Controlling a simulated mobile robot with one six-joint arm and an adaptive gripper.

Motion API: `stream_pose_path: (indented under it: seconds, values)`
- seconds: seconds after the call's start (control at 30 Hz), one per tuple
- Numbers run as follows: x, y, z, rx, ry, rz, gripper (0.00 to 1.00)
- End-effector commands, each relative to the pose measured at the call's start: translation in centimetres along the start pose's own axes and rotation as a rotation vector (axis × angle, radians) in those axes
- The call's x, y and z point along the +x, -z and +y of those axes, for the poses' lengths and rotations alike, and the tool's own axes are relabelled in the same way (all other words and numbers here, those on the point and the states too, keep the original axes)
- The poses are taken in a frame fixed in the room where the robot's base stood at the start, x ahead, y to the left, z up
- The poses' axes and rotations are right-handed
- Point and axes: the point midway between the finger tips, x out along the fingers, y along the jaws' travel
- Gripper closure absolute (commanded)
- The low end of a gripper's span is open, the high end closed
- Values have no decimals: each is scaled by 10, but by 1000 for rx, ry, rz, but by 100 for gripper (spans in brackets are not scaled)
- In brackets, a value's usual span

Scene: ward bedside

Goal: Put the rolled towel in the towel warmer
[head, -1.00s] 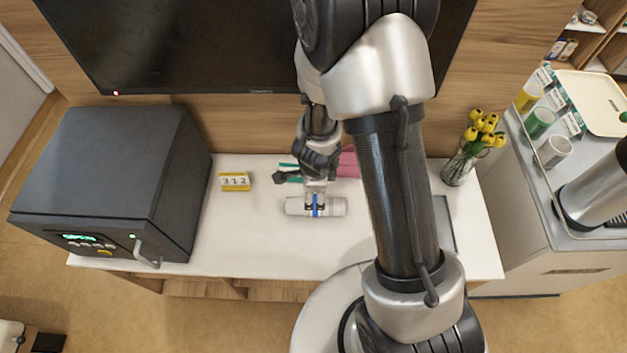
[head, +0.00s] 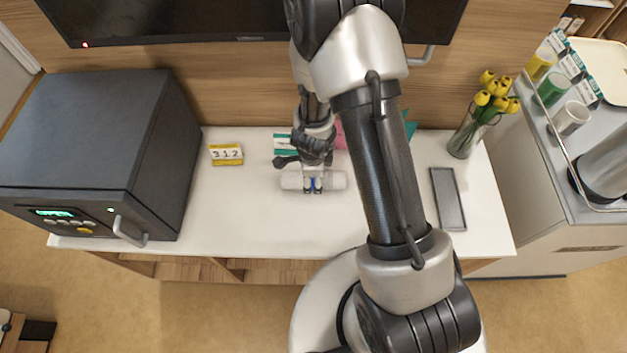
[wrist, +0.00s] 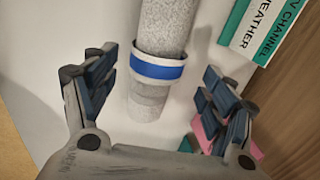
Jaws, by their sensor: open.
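The rolled towel (head: 334,181) is pale grey-white with a blue band and lies on the white counter in the head view. In the wrist view the towel (wrist: 168,28) runs between my open fingers, its blue band (wrist: 158,67) near the middle. My gripper (head: 313,186) is over the towel's middle, pointing down; its fingers (wrist: 160,75) stand apart on either side with gaps to the towel. The towel warmer (head: 95,145) is a dark grey box at the left of the counter, with a green-lit display and a front handle (head: 130,232). Its inside is hidden.
Cards (head: 284,143) lie behind my gripper. A dark flat tray (head: 448,198) and a vase of yellow tulips (head: 473,133) are at the right. The counter front (head: 270,230) is clear.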

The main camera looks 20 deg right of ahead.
Motion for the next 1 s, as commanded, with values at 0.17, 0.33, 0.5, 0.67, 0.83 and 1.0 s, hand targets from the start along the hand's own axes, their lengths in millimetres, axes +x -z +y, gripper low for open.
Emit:
stream_pose_path:
  seconds: [0.17, 0.33, 0.5, 0.67, 0.83, 1.0]
  values:
    - [24, -1, 4, -1, -1, 1, 23]
    - [48, -1, 5, 0, -1, 0, 23]
    - [50, -1, 4, 0, 0, 0, 23]
    - [49, -1, 4, 0, 0, 0, 27]
    - [49, -1, 4, 0, -1, 0, 38]
    - [49, -1, 4, 0, -1, 0, 50]
